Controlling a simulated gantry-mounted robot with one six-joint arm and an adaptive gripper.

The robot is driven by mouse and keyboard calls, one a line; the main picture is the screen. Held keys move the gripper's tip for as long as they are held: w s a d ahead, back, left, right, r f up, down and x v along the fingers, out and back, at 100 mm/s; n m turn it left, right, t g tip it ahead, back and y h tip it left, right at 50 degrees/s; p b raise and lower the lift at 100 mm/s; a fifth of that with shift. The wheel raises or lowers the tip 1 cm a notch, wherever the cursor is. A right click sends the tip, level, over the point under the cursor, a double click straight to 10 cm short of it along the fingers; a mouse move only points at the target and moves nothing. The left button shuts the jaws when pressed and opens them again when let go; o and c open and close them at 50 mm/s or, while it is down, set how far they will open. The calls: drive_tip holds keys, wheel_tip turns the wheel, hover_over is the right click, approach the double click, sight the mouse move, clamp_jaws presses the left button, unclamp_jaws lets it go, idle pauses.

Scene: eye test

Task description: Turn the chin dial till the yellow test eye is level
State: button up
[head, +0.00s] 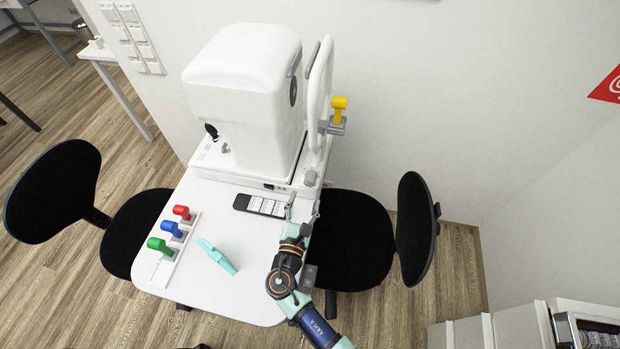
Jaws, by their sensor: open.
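The yellow test eye (339,107) sits on a grey bracket (333,126) at the right side of the white headrest frame (319,92). I cannot tell from this view whether it is level. A small grey knob, which looks like the chin dial (310,178), is at the front lower corner of the white eye-test machine (245,85), below the frame. My gripper (303,204) is open and empty just in front of the dial, over the table's right edge. Its fingers look apart from the dial.
A black-and-white handheld device (262,206) lies left of my gripper. A teal tool (215,255) lies on the white table (240,300). Red (182,212), blue (172,229) and green (160,246) pieces stand on a strip at left. Black chairs (350,240) flank the table.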

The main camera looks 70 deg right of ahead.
sight(309, 184)
drive_tip(key=d, duration=0.2)
drive_tip(key=w+d+b, duration=0.1)
drive_tip(key=d, duration=0.4)
drive_tip(key=shift+w+d+b, duration=0.25)
drive_tip(key=shift+b, duration=0.05)
clamp_jaws()
